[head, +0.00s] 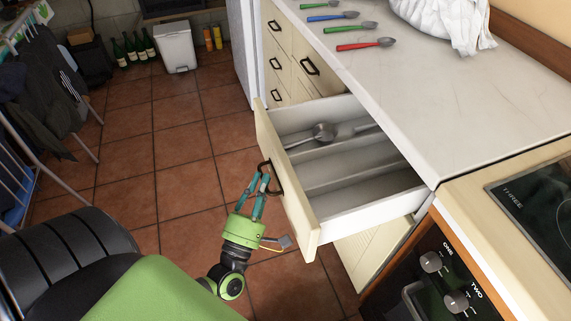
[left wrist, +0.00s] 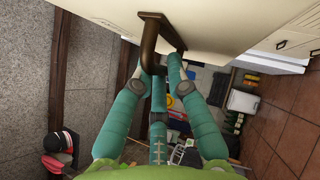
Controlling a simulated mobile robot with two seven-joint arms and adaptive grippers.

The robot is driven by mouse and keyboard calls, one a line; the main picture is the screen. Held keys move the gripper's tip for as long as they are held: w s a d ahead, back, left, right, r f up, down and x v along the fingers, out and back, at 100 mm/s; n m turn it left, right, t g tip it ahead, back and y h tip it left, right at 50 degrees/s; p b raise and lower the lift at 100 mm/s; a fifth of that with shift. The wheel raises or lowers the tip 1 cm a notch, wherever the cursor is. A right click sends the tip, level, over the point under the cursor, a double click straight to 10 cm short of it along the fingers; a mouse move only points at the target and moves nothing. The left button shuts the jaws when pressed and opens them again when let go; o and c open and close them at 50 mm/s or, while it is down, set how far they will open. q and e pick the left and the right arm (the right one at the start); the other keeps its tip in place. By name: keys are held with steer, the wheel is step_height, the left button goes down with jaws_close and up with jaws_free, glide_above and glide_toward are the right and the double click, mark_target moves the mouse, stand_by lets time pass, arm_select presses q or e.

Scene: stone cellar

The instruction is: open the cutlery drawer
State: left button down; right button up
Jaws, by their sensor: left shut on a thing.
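The cutlery drawer (head: 313,232) is pulled well out from the cream cabinet, and its white inside with long compartments shows. A metal ladle or large spoon (head: 322,131) lies in a compartment, and part of another utensil shows beside it. My left gripper (head: 264,178) is at the drawer's front, shut on the dark handle (head: 272,177). In the left wrist view the teal fingers close around the handle (left wrist: 152,45), against the cream drawer front (left wrist: 215,22). My right gripper is not in view.
The worktop (head: 430,100) holds several coloured-handled spoons (head: 340,28) and a white cloth (head: 445,20). A stove (head: 525,205) stands at right. A clothes rack (head: 40,110) is at left. Tiled floor (head: 180,140) is clear in front of the drawer.

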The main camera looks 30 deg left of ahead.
arm_select(q)
steer(key=s+a, duration=0.4)
steer(key=s, duration=0.1)
steer(key=shift+s, duration=0.2)
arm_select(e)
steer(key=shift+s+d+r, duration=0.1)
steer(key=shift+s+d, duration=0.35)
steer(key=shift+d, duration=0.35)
arm_select(q)
steer(key=shift+a, duration=0.1)
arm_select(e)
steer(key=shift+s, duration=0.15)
arm_select(q)
steer(key=c, duration=1.2)
jaws_free()
steer(key=v, duration=1.2)
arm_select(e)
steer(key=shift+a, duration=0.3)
